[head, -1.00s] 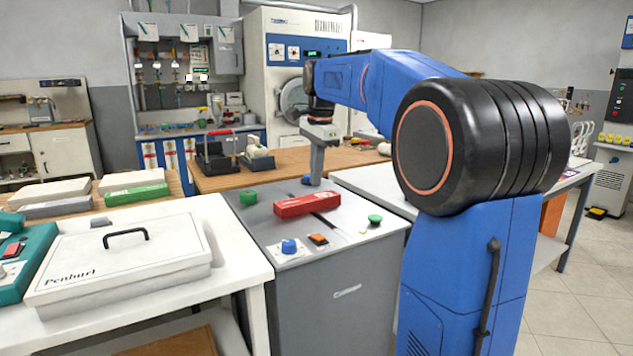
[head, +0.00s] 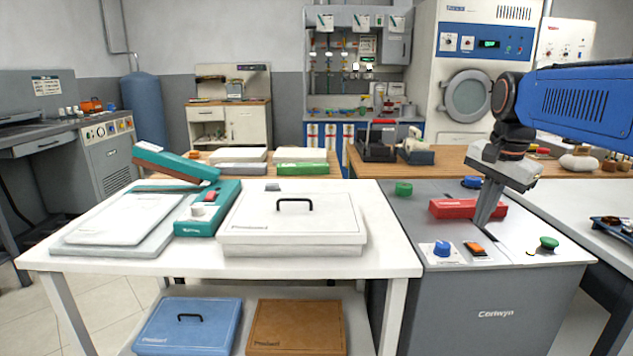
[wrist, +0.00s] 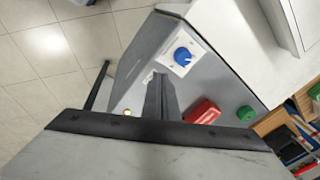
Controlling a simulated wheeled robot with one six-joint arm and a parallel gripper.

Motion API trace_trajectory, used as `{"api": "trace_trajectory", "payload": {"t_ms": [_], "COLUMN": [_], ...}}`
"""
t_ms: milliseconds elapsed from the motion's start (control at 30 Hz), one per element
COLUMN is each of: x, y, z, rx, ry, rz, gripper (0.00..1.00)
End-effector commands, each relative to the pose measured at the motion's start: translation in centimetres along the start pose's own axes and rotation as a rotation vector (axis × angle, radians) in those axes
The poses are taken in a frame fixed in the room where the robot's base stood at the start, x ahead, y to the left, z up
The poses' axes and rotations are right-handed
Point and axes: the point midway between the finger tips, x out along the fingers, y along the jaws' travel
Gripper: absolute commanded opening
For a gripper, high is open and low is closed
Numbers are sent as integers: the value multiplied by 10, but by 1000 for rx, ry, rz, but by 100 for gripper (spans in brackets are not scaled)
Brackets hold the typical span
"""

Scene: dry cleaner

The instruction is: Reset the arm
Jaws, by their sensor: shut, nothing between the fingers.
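My gripper (head: 480,222) hangs below my blue arm at the right of the head view, over the grey cabinet top. Its narrow fingers are together and hold nothing. They cover part of a red block (head: 447,208) on the cabinet. In the wrist view my gripper (wrist: 157,78) points toward the cabinet top, with the red block (wrist: 203,111) to its right and a blue knob (wrist: 183,56) above right. I cannot tell the exact height of the fingertips above the surface.
The grey cabinet (head: 487,312) carries blue, green and orange controls. A white table (head: 392,262) at left holds a white lidded box (head: 292,238) and a teal device (head: 207,217). A wooden counter (head: 447,166) lies behind. Floor (head: 50,318) shows at lower left.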

Motion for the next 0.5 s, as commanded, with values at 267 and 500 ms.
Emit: {"api": "trace_trajectory", "payload": {"t_ms": [267, 500], "x": [29, 67], "y": [60, 113], "z": [73, 127], "rx": [-351, -653], "ry": [42, 89], "rz": [-48, -82], "gripper": [0, 0]}}
